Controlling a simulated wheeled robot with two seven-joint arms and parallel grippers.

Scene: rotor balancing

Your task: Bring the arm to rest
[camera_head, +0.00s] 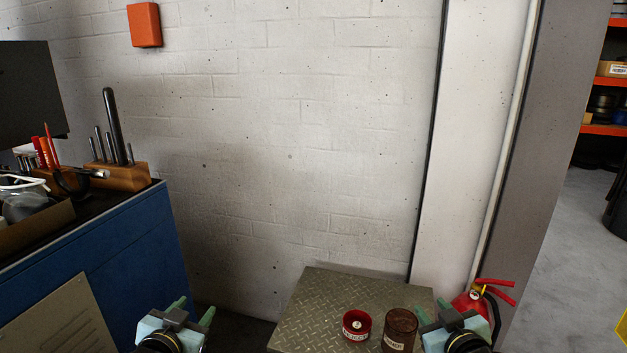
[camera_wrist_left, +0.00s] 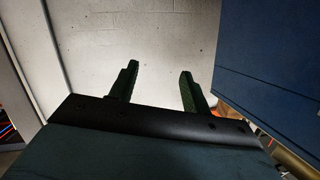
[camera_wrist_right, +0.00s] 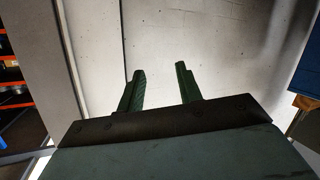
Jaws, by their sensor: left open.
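My left gripper (camera_head: 192,310) is low in the head view, in front of the blue cabinet's right end. Its two green fingers stand apart with nothing between them, as the left wrist view (camera_wrist_left: 159,69) also shows. My right gripper (camera_head: 434,310) is low at the right, beside the brown tin. Its green fingers are also apart and empty in the right wrist view (camera_wrist_right: 158,69). Both grippers point toward the pale wall. Most of both arms is out of view.
A checker-plate surface (camera_head: 315,300) between the grippers bears a red container (camera_head: 356,325) and a brown tin (camera_head: 400,329), both labelled. A blue cabinet (camera_head: 130,245) with tools stands left. A red extinguisher (camera_head: 474,298) stands right, close behind my right gripper.

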